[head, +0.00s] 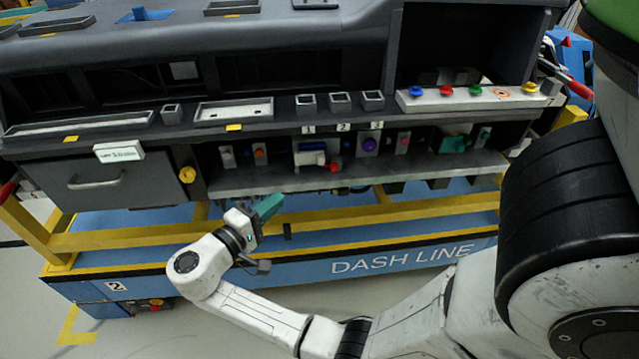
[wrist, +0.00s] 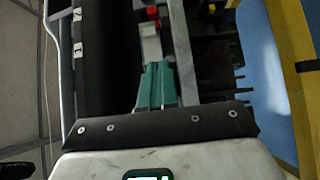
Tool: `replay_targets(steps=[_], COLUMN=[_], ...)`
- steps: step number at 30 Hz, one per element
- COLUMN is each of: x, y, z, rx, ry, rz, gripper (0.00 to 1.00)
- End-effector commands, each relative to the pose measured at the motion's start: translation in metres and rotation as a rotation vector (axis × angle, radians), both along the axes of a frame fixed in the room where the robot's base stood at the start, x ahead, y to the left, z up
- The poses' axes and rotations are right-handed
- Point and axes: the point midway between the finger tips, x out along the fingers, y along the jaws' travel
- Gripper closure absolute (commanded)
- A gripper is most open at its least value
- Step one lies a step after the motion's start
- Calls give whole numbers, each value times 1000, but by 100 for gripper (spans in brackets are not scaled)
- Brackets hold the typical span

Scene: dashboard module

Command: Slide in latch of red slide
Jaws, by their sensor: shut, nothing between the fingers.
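The red slide (head: 334,166) shows as a small red knob at the right end of a white latch body (head: 312,159) on the lower shelf of the dashboard. In the wrist view the red part (wrist: 152,13) is at the top, with a pale grey piece (wrist: 151,45) just beyond my fingertips. My gripper (head: 270,207) is in front of and below the shelf, left of the red slide in the head view. Its teal fingers also show in the wrist view (wrist: 157,72); they are shut and empty. I cannot tell the latch's exact position.
The shelf edge (head: 440,174) runs beside the slide. A purple knob (head: 369,144) and other coloured parts stand to its right, an orange one (head: 260,154) to its left. A grey drawer (head: 97,182) is at the left. A yellow rail (head: 330,223) runs below.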

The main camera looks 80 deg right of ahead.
Motion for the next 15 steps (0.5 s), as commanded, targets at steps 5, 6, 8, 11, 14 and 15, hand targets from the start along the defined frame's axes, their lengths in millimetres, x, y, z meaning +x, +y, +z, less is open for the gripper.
replay_targets(steps=[5,6,8,11,14,15], x=[0,-1,-1,-4,-9,-12], y=[0,0,-1,-7,-19,-25], z=[0,0,0,0,1,1], rx=[1,2,2,2,4,4], ry=[0,-1,0,0,1,1], rz=[0,0,0,-2,-4,-4], gripper=[100,100,100,100,100,100])
